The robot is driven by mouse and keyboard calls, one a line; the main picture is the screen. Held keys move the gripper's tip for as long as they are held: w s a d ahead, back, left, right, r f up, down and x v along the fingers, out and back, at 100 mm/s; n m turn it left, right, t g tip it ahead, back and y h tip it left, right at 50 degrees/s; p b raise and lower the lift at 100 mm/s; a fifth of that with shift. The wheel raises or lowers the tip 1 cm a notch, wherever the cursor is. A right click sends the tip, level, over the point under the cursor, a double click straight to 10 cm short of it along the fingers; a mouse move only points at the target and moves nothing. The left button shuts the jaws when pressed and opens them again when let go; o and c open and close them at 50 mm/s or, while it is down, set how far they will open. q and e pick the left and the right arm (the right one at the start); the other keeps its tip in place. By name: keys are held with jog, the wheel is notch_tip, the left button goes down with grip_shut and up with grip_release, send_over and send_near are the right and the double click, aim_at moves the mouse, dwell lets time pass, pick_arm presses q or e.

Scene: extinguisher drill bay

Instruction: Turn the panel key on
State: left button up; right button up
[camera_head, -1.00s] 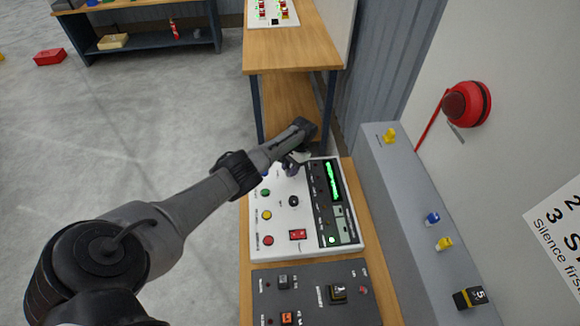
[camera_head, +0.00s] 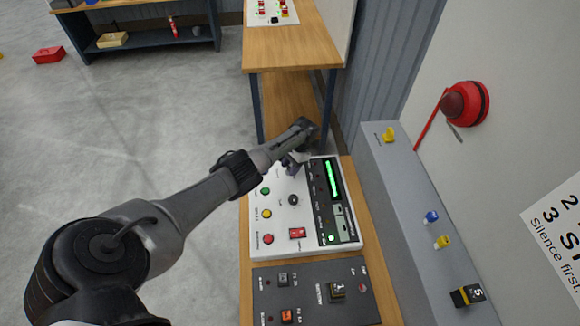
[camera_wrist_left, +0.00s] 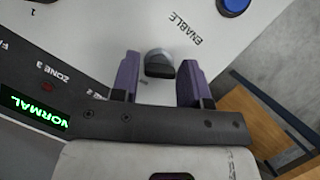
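The white control panel (camera_head: 278,222) lies on the wooden bench below my left gripper (camera_head: 291,168). In the left wrist view a small grey and black key switch (camera_wrist_left: 159,64) stands on the panel beside the word ENABLE. My left gripper (camera_wrist_left: 158,82) has its two purple fingers on either side of the key switch, apart, with a gap visible at each side. It is open and holds nothing. In the head view the key switch is hidden by the gripper and wrist. My right gripper is not in view.
The panel also bears a green display (camera_head: 332,180), a black knob (camera_head: 293,200), a red switch (camera_head: 298,232) and coloured buttons. A dark panel (camera_head: 310,302) lies nearer. A grey ledge (camera_head: 405,200) with small coloured parts runs along the right.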

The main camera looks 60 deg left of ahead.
pick_arm(q)
jog(key=shift+o, duration=1.4)
jog(key=v, duration=1.3)
jog(key=shift+w+r, duration=0.15)
jog(key=shift+r, duration=0.25)
